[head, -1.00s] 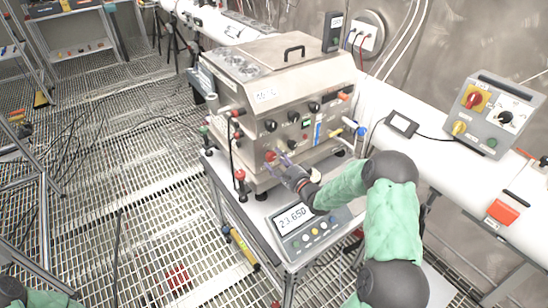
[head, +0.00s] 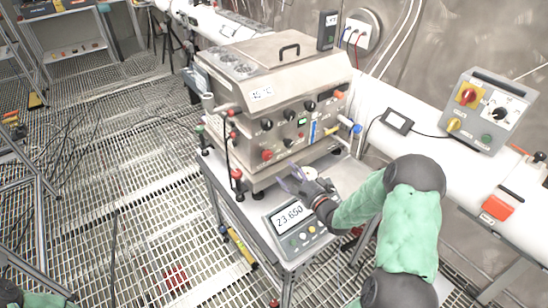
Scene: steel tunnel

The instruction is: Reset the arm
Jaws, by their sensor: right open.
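My right arm with green sleeves comes in from the lower right. Its gripper (head: 288,180) is open and empty, in front of the steel machine (head: 285,75). It hangs above the scale with the 23.650 display (head: 292,218), apart from the machine's front panel. The red knob (head: 267,155) at the panel's lower left is uncovered. Only a bit of my left arm shows at the lower left corner; its gripper is out of view.
The machine and scale stand on a metal cart (head: 250,216). A grey control box (head: 485,112) and a red-topped device (head: 497,208) are on the white pipe at right. Cables and a yellow tool (head: 241,246) are to the left. The grated floor is mostly clear.

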